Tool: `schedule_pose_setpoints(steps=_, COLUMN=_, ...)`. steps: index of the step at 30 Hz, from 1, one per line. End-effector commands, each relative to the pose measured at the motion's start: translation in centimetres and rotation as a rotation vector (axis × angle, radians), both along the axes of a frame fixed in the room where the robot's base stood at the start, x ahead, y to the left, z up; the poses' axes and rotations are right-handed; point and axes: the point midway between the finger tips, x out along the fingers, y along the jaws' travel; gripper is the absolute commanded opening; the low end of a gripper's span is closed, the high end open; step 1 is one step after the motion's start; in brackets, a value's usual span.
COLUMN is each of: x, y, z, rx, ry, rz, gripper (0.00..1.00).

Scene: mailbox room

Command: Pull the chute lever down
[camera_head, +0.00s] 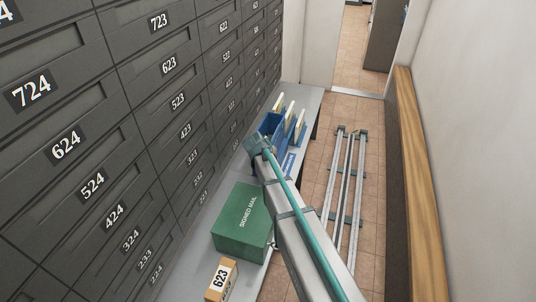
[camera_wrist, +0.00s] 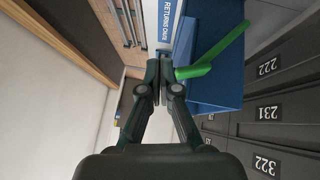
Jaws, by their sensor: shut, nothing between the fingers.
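The green chute lever (camera_wrist: 213,54) shows in the wrist view, slanting from beside my fingertips up to the right across a blue box-shaped chute (camera_wrist: 217,94). A white sign with a blue panel reading "RETURNS CHUTE" (camera_wrist: 166,22) stands just beyond the fingertips. My gripper (camera_wrist: 166,70) is shut and empty, its tips together at the lower left end of the lever. I cannot tell whether they touch it. In the head view the blue chute (camera_head: 270,127) shows beyond the end of my arm, which hides the lever and most of the gripper.
A grey counter (camera_head: 190,270) runs along the wall of numbered mailboxes (camera_head: 168,65). On it are a green "SIGNED MAIL" box (camera_head: 235,225), a small brown box marked 623 (camera_head: 221,280) and upright white items (camera_head: 292,115). A wood-topped ledge (camera_head: 412,150) lines the right wall. Tiled floor lies between.

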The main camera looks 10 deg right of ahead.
Motion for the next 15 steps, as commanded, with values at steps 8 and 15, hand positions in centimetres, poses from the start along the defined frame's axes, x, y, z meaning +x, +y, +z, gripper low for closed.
schedule_pose_setpoints(steps=8, x=1.5, y=6.3, z=7.7, rx=-0.169, ry=-0.075, rz=0.002, gripper=0.00)
schedule_pose_setpoints(steps=15, x=1.5, y=7.8, z=9.8, rx=-0.210, ry=-0.099, rz=-0.006, gripper=0.00)
